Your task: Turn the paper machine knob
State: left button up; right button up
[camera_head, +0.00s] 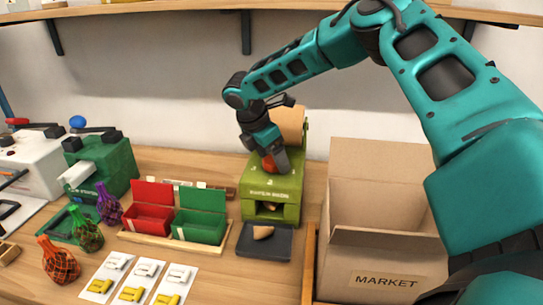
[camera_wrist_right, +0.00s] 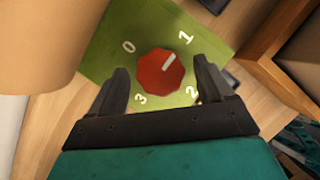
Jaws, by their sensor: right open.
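The paper machine (camera_head: 270,195) is a green box on the table, with a paper roll (camera_head: 291,124) at its back. Its red knob (camera_head: 268,162) is on top, partly hidden by my right gripper (camera_head: 276,160). In the right wrist view the red knob (camera_wrist_right: 160,73) is on a green plate (camera_wrist_right: 110,50) marked 0, 1, 2 and 3. Its pale pointer mark is turned toward the 1. My right gripper (camera_wrist_right: 163,85) is open, with its fingers on both sides of the knob, apart from it. My left gripper is not in view.
A cardboard box (camera_head: 385,270) marked MARKET stands close to the right of the machine. A dark tray (camera_head: 250,245) with a brown piece is in front. Red (camera_head: 150,210) and green (camera_head: 200,218) bins, net bags (camera_head: 60,265) and cards (camera_head: 140,280) lie to the left.

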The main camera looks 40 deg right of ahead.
jog(key=v, duration=1.3)
jog(key=shift+s+f, duration=0.15)
